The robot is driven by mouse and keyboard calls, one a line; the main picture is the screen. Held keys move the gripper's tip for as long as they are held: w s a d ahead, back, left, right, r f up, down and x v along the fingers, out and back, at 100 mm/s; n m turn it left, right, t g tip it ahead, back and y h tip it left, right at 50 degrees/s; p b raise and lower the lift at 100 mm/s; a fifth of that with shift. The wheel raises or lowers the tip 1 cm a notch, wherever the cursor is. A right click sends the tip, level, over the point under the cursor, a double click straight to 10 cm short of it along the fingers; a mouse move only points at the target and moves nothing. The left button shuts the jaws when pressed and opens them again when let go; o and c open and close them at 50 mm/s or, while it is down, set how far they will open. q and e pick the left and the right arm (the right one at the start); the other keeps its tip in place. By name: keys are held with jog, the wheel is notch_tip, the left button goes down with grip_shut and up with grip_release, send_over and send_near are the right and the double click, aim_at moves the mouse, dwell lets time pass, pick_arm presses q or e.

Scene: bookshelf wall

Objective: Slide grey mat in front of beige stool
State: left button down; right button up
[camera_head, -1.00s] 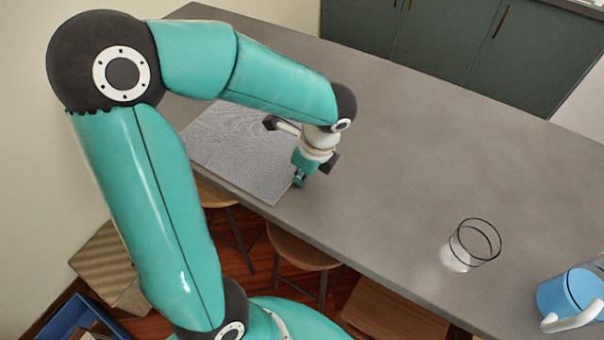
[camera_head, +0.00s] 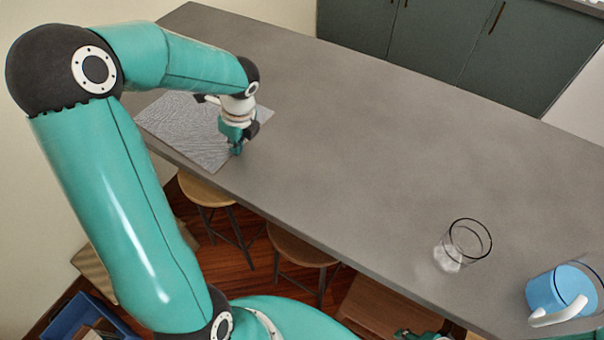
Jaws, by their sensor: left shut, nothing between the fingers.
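The grey mat (camera_head: 180,125) lies flat on the tabletop near its left end, with its near corner close to the table's front edge. A light-wood, beige stool (camera_head: 203,191) stands just below that edge by the mat, its seat partly under the tabletop. My left gripper (camera_head: 237,150) points down, shut and empty, with its tips at the mat's right edge; whether they touch it is hard to tell. The gripper and wrist hide part of the mat.
A browner stool (camera_head: 300,248) stands further right along the front. A clear glass (camera_head: 463,245) and a blue pitcher (camera_head: 560,290) with a white handle stand at the table's right. The middle of the grey table (camera_head: 360,150) is clear.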

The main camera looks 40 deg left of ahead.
pick_arm(q)
jog(key=shift+s+a, duration=0.15)
jog(key=shift+a, duration=0.7)
jog(key=shift+d+f, duration=0.1)
jog(key=shift+d, duration=0.05)
jog(key=shift+d, duration=0.3)
jog(key=d, duration=0.2)
jog(key=d+r, duration=0.1)
jog(key=shift+w+d+b, duration=0.2)
jog(key=shift+w+b, duration=0.2)
jog(key=v, duration=0.9)
